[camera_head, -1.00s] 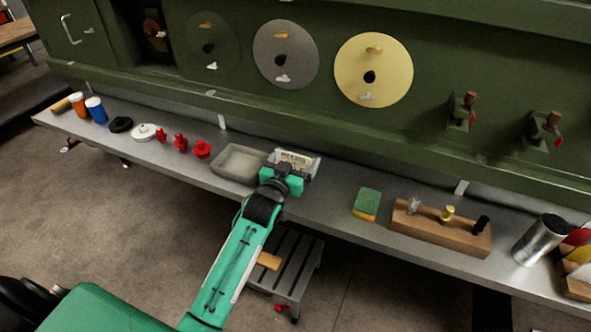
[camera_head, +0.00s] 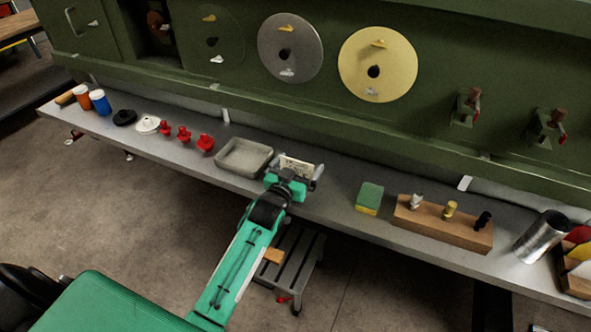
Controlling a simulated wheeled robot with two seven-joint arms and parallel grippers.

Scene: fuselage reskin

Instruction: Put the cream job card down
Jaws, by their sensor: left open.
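The cream job card (camera_head: 297,166), with dark marks on its face, shows at the shelf just right of the grey tray. My left gripper (camera_head: 294,173) is open around the card, with a finger to either side of it. The gripper body hides the card's lower part, so I cannot tell whether it rests on the shelf or touches a finger. My right gripper is not in view.
The grey shelf (camera_head: 335,205) runs below the green fuselage wall (camera_head: 330,115). The tray (camera_head: 243,157) and red knobs (camera_head: 184,134) are left. A sponge (camera_head: 369,198), wooden block (camera_head: 443,224) and metal cylinder (camera_head: 540,236) are right. A step stool (camera_head: 294,262) stands below.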

